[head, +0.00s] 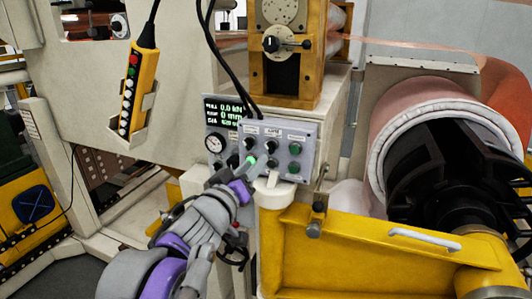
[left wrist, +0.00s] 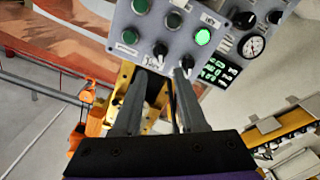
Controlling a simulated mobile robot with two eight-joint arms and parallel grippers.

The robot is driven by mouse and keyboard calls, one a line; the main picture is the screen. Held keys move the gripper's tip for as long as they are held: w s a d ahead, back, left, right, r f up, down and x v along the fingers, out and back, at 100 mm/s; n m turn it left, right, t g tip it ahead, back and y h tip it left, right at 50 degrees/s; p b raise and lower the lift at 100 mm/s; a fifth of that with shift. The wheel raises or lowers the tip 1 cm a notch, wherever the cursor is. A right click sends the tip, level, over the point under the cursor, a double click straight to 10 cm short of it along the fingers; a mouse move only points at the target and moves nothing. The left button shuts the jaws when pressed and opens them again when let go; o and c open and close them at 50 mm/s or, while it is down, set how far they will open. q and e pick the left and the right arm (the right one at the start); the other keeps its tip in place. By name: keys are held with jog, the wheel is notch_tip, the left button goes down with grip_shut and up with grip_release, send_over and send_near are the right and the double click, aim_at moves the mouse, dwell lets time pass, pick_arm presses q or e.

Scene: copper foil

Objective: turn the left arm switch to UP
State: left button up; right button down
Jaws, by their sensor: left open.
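The grey control panel (head: 283,135) carries black rotary switches, green buttons and a lit green lamp. Its labels are too small to read, so I cannot tell which switch is the left arm one or where it points. In the left wrist view, the panel (left wrist: 112,37) appears upside down, with two labelled switches near the fingers: an upper-left switch (left wrist: 187,62) and a middle switch (left wrist: 160,50). My left gripper (head: 254,171) is at the panel's lower left. It is open, with its fingers (left wrist: 161,80) spread and nothing visibly held. My right gripper is out of view.
A display with green figures (head: 226,106) and a round gauge (head: 214,143) adjoin the panel. A yellow pendant (head: 139,90) hangs at left. A yellow machine arm (head: 350,250) and a copper roll (head: 420,110) stand at right. Black cables hang above the panel.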

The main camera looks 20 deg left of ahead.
aim_at(268, 148)
pick_arm(q)
jog(key=w, duration=0.8)
jog(key=shift+w+d+f, duration=0.1)
jog(key=shift+w+d, duration=0.05)
jog(key=shift+w, duration=0.05)
grip_shut()
